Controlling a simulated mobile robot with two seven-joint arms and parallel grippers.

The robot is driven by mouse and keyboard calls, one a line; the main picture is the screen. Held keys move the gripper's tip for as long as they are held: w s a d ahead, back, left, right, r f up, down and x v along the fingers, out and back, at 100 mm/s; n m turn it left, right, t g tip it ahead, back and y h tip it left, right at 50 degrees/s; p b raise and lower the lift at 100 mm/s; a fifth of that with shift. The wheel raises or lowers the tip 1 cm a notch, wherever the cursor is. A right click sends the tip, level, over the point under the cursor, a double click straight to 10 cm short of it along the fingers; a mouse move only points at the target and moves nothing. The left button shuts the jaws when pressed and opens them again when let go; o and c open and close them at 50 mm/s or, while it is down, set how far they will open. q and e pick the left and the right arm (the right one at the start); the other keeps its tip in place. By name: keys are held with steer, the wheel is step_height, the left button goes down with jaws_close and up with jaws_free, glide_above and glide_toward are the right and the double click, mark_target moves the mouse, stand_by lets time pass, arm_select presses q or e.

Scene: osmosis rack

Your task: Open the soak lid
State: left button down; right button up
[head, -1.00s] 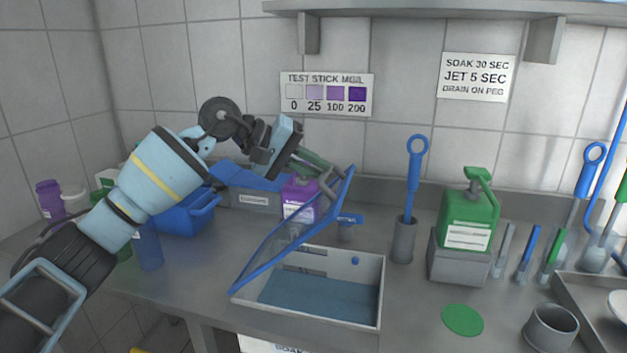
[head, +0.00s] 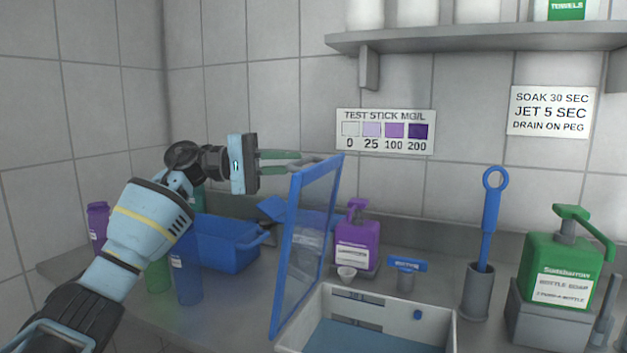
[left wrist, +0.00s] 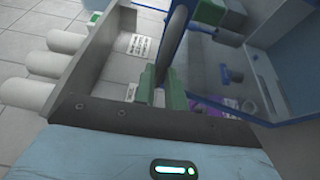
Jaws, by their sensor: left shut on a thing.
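The soak lid (head: 309,232) is a blue-framed clear panel. In the head view it stands nearly upright at the left side of the grey soak box (head: 442,325), whose inside with a blue bottom is open to view. My left gripper (head: 315,160) is at the lid's top edge, its green fingers shut on the lid's grey handle. In the left wrist view the green fingers (left wrist: 161,88) close around a dark grey bar, with the blue frame (left wrist: 290,118) to the right. My right gripper is not in view.
A blue bin (head: 222,243) and blue bottle (head: 187,275) stand left of the lid. A purple pump bottle (head: 357,240) is behind the box. A brush holder (head: 478,292) and green soap bottle (head: 562,265) stand to the right. A shelf (head: 480,38) hangs above.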

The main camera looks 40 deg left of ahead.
arm_select(q)
steer(key=shift+s+a+t+h+b, duration=0.15)
steer(key=shift+a+b, duration=0.05)
steer(key=shift+a, duration=0.4)
steer(key=shift+s+a+t+h+b, duration=0.15)
steer(key=shift+a, duration=0.45)
steer(key=c, duration=1.5)
jaws_free()
steer(key=shift+f, duration=0.1)
steer(key=shift+o, duration=0.2)
